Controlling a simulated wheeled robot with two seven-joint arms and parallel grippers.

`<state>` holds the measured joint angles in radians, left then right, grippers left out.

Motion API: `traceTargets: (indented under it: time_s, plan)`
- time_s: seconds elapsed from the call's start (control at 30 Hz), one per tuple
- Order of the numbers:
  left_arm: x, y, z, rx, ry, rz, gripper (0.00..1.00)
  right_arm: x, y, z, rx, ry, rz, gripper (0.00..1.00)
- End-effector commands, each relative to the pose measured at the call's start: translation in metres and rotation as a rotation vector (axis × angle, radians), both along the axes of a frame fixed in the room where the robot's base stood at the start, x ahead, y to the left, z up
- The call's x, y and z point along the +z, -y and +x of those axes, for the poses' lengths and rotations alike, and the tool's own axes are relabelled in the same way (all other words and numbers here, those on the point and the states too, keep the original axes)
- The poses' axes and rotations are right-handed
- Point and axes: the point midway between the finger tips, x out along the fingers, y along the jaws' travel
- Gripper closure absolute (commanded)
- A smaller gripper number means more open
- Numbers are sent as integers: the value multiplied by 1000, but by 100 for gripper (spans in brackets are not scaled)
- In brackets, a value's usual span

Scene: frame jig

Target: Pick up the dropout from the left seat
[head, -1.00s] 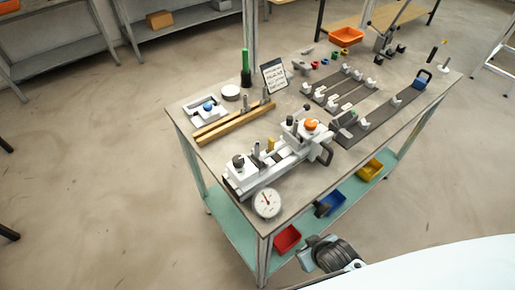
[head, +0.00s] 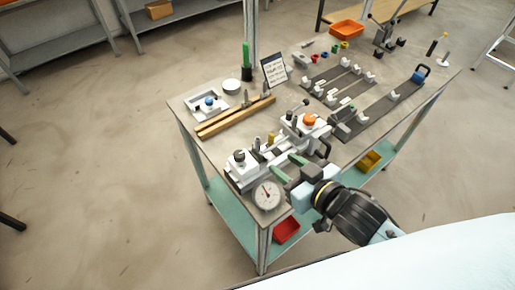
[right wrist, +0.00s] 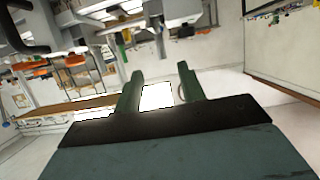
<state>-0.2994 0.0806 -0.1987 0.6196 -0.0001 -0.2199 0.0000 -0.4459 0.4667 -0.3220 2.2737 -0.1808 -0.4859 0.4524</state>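The white frame jig (head: 270,163) lies along the front edge of the table. Its left block (head: 240,160) carries a dark knob, and its right block (head: 305,125) carries an orange knob. Small upright pieces stand between them, one of them yellow (head: 271,138). I cannot make out the dropout for certain; it is too small or hidden at the left seat. My right gripper (head: 288,167) is at the jig's front side, its green fingers apart and pointing toward it. The right wrist view shows the fingers (right wrist: 160,88) open with nothing held between them. My left gripper is out of view.
A round dial gauge (head: 267,195) stands at the table's front corner, close to my right gripper. Wooden bars (head: 235,117) and a white tray with a blue knob (head: 209,103) lie behind the jig. Dark rails (head: 380,108) with white holders fill the right side.

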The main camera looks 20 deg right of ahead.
Motion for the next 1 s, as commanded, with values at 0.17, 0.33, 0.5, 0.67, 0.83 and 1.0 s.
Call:
traceTargets:
  time_s: [0.17, 0.33, 0.5, 0.67, 0.83, 1.0]
  plan:
    - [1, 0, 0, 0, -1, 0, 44, 1, -7, 12, 22, 31, 15, 60]
    - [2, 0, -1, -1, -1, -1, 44, -7, -17, 39, 21, 31, 16, 60]
    - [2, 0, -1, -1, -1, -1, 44, -15, -25, 63, 21, 29, 15, 60]
    - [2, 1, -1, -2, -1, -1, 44, -20, -29, 74, 21, 27, 13, 60]
    - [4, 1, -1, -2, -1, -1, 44, -21, -32, 86, 21, 27, 13, 60]
    - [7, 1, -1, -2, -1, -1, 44, -25, -38, 110, 21, 29, 14, 60]
